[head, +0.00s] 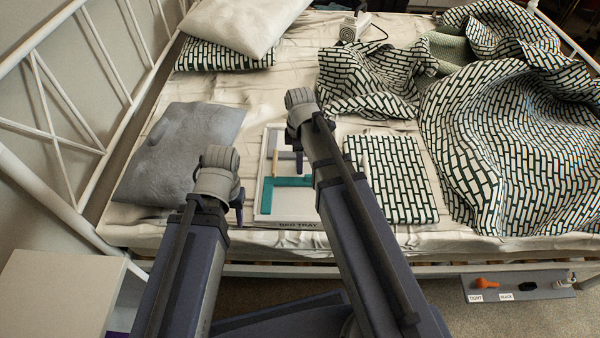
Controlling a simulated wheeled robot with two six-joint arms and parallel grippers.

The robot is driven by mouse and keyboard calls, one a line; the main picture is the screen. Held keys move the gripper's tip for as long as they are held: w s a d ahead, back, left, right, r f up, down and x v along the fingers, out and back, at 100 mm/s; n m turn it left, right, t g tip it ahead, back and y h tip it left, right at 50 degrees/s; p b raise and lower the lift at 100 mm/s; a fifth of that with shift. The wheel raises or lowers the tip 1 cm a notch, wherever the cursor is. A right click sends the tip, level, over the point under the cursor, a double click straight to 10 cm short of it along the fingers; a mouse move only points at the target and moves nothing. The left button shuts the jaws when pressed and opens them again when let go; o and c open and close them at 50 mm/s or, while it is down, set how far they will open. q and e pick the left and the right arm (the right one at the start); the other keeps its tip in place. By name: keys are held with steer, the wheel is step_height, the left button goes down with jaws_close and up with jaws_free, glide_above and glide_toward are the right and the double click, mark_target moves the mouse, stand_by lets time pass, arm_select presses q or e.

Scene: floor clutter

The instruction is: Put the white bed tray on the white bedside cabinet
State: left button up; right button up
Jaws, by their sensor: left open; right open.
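The white bed tray (285,218) lies on the bed near its front edge, with a dark label on its front side. An L-shaped teal piece (269,188) and a light wooden stick (275,163) lie in it. My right arm covers its right part. The white bedside cabinet (58,292) stands at the lower left, below and left of the bed; its visible top is bare. My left gripper (238,204) is open at the tray's left side. My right gripper (299,158) is open above the tray's right part, mostly hidden behind its wrist. Contact cannot be told.
A grey pillow (180,150) lies left of the tray. A folded patterned cloth (398,185) lies to its right, with a rumpled patterned blanket (515,150) beyond. A white metal bed frame (75,95) rises at the left. A grey shelf (515,290) holds small items at the lower right.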

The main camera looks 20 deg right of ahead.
steer(key=shift+c, duration=0.2)
jaws_close()
stand_by(1.1)
